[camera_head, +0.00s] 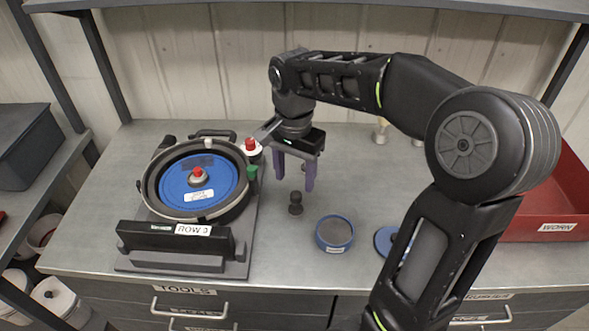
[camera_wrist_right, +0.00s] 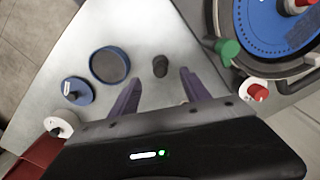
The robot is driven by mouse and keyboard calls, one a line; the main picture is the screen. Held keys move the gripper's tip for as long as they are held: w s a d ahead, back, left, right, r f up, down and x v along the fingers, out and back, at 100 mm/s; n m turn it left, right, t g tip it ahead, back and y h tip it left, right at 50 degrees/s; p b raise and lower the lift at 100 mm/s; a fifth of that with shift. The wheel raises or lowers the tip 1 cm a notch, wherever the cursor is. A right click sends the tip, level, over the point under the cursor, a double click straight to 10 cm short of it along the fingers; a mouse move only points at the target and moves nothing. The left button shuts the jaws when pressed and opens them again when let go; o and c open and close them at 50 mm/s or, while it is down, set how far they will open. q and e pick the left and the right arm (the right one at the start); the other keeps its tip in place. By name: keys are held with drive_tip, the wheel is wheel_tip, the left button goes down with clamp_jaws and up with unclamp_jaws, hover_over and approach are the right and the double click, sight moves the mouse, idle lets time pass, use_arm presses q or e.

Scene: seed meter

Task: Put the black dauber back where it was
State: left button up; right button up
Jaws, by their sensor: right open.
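The black dauber (camera_head: 296,203) stands upright on the grey bench, right of the seed meter (camera_head: 150,190). It also shows in the right wrist view (camera_wrist_right: 160,66), beyond and between the two purple fingers. My right gripper (camera_head: 294,185) is open and empty, its fingers pointing down, above and behind the dauber and apart from it. It also shows in the wrist view (camera_wrist_right: 158,82). A round blue-rimmed pad with a grey top (camera_head: 335,232) sits to the right of the dauber, and also shows in the wrist view (camera_wrist_right: 109,65). My left gripper is out of view.
The seed meter holds a blue disc (camera_head: 198,184) with a red knob, and a black block labelled ROW 3 (camera_head: 175,238) stands before it. A red-topped white part (camera_head: 252,149) is near its rim. A blue disc (camera_head: 386,241) and a red WORN bin (camera_head: 553,227) are at right.

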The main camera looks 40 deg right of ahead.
drive_tip(key=shift+r, duration=1.15)
drive_tip(key=shift+f, duration=0.1)
